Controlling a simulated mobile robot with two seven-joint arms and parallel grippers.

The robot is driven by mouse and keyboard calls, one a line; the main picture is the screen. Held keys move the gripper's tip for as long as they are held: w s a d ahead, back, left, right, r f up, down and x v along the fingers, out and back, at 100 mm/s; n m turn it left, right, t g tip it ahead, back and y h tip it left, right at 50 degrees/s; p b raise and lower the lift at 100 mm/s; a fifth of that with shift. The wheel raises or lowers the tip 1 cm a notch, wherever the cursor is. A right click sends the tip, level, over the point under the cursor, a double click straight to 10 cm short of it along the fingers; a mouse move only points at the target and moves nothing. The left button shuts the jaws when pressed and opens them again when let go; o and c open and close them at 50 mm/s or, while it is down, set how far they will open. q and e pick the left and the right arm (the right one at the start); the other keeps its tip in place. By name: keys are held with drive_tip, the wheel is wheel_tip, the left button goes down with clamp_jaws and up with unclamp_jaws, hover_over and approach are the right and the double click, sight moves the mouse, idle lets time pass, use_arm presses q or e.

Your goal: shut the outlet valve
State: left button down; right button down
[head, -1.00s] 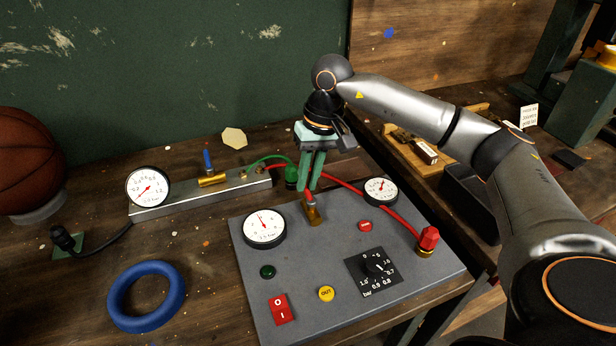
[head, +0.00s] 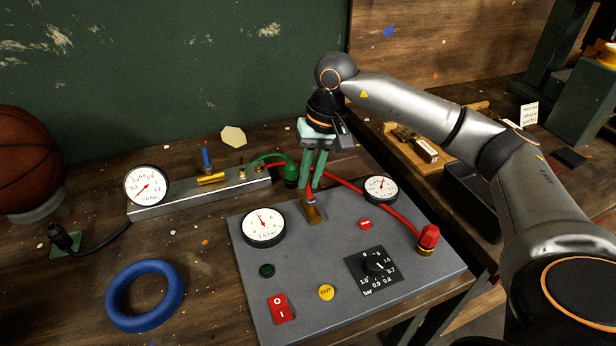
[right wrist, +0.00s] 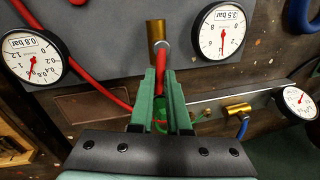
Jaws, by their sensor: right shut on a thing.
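A brass valve (head: 313,213) with a thin red lever stands at the back edge of the grey panel (head: 325,250). In the right wrist view the brass body (right wrist: 156,32) is just beyond my fingertips, and the red lever (right wrist: 163,58) runs from it in between my fingers. My right gripper (head: 314,188) comes down from above and is shut on this lever; it also shows in the right wrist view (right wrist: 163,75). The fingers hide part of the lever. A second brass valve (head: 211,179) with an upright blue lever (head: 207,157) sits on the metal rail. My left gripper is out of view.
Gauges (head: 263,226) (head: 381,189), a black dial (head: 374,266), a red switch (head: 281,308) and a yellow button (head: 326,292) are on the panel. A red hose (head: 385,212) passes close behind my gripper. A blue ring (head: 145,296) and a basketball (head: 27,165) are at left.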

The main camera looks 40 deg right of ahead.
drive_tip(key=shift+s+d+m+b, duration=0.15)
drive_tip(key=shift+d+m+b, duration=0.15)
drive_tip(key=shift+m, duration=0.6)
drive_tip(key=m, duration=0.2)
drive_tip(key=shift+s+d+m+t+b, duration=0.2)
drive_tip(key=shift+s+m+t+b, duration=0.1)
drive_tip(key=shift+t+b, duration=0.1)
drive_tip(key=m, duration=0.2)
drive_tip(key=s+m+h, duration=0.1)
drive_tip(key=shift+d+m+b, duration=0.2)
drive_tip(key=shift+m+b, duration=0.15)
drive_tip(key=shift+m, duration=0.05)
drive_tip(key=m, duration=0.3)
drive_tip(key=shift+s+m+t+h, duration=0.3)
drive_tip(key=shift+s, duration=0.1)
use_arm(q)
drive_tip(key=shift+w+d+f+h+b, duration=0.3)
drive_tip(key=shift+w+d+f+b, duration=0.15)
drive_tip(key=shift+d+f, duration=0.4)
use_arm(e)
drive_tip(key=shift+s+m+h, duration=0.2)
drive_tip(key=shift+s+m, duration=0.1)
drive_tip(key=shift+m, duration=0.8)
drive_tip(key=shift+s+m+h, duration=0.2)
drive_tip(key=shift+s+m, duration=0.1)
drive_tip(key=shift+m, duration=0.8)
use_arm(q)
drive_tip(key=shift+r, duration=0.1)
